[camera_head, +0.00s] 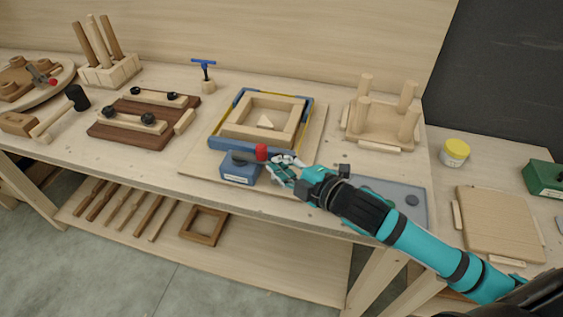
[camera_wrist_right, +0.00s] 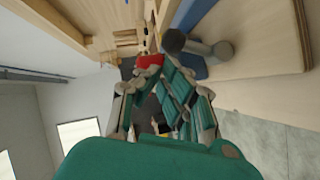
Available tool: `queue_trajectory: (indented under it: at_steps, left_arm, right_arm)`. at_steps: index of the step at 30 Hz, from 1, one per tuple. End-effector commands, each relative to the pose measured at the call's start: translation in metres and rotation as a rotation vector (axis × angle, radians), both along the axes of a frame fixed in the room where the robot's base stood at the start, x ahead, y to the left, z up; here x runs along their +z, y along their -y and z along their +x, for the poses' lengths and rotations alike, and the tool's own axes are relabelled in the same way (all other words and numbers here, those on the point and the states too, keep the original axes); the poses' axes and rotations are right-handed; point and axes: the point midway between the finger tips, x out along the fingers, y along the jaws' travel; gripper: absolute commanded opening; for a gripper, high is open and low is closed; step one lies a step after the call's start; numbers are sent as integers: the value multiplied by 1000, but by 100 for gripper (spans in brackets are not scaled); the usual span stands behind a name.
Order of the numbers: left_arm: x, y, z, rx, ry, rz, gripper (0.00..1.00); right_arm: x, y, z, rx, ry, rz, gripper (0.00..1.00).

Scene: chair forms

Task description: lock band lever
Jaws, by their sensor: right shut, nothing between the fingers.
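My right gripper (camera_head: 283,163) is shut and empty just right of the red tip. In the right wrist view the red tip (camera_wrist_right: 149,62) lies just beyond the fingers (camera_wrist_right: 155,75), and a grey-black lever part (camera_wrist_right: 196,46) lies beside it. I cannot tell whether the fingers touch the tip. My left gripper is not in view.
A clamped wooden piece on a brown board (camera_head: 130,136) and a mallet (camera_head: 77,98) lie to the left. A pegged seat (camera_head: 378,130) stands back right. A grey mat (camera_head: 390,190) lies under my right arm. A yellow-lidded jar (camera_head: 454,152) stands further right.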

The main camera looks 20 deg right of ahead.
Motion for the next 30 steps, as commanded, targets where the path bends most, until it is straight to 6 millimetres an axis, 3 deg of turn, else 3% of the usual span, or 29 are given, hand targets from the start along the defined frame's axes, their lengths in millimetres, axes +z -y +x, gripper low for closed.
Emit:
queue_trajectory:
  at_steps: [13,24,30]
  left_arm:
    - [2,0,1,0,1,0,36]
    - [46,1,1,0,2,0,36]
    - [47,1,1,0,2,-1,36]
  right_arm:
    - [-2,2,4,1,-1,2,0]
    - [6,11,17,-1,-115,77,0]
    - [0,15,23,-1,-115,80,0]
